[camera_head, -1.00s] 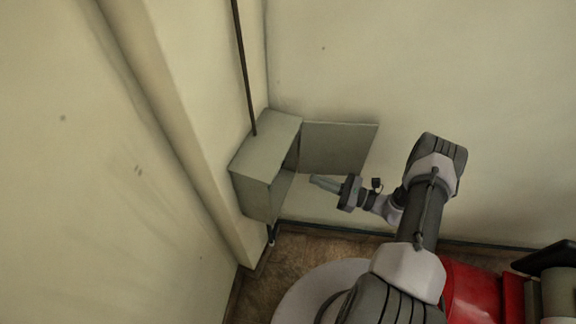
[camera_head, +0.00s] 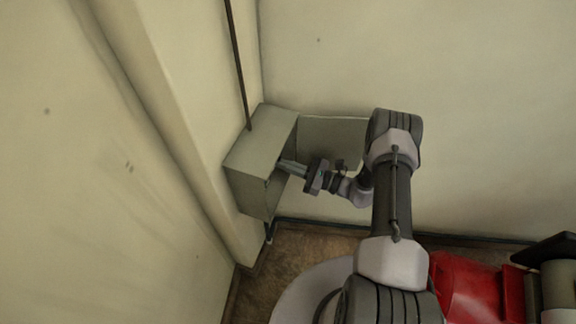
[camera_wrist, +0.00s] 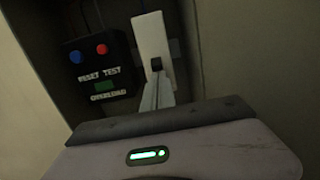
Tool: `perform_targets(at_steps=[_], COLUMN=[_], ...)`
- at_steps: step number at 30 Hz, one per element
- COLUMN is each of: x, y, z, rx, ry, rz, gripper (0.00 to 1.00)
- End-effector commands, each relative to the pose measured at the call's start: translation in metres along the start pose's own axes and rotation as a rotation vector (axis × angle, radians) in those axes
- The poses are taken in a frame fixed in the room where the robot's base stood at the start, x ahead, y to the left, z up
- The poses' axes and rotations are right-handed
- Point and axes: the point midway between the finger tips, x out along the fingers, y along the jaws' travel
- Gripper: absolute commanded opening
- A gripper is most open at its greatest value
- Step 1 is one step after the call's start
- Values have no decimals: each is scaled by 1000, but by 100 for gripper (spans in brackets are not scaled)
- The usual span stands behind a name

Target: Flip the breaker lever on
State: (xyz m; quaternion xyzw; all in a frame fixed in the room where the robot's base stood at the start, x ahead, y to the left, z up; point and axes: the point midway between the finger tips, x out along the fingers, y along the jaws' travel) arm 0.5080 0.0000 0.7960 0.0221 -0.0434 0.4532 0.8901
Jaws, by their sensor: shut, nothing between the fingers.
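The grey breaker box (camera_head: 258,150) hangs on the wall in the head view, with its door (camera_head: 330,140) swung open to the right. In the wrist view, a white upright plate (camera_wrist: 150,32) inside the box bears a small black piece (camera_wrist: 156,64), which looks like the breaker lever. My gripper (camera_head: 281,162) is shut and empty, with its fingertips at the box's open side. In the wrist view, the closed fingers (camera_wrist: 158,88) point at the black piece, just below it. I cannot tell whether they touch it.
A dark conduit (camera_head: 238,65) runs up from the box. The box walls leave little room around my gripper.

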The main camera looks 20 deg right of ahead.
Motion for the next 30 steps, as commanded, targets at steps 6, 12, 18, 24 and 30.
perform_targets(at_steps=[6, 12, 18, 24, 30], x=[-1, -2, -3, -4, -5], y=[0, 0, 0, 0, 0], z=[2, 4, 6, 8, 13], rx=[0, 1, -1, 0, -2], ry=[14, 58, 89, 128, 187], rz=[0, 0, 0, 0, 1], gripper=[0, 0, 0, 0, 0])
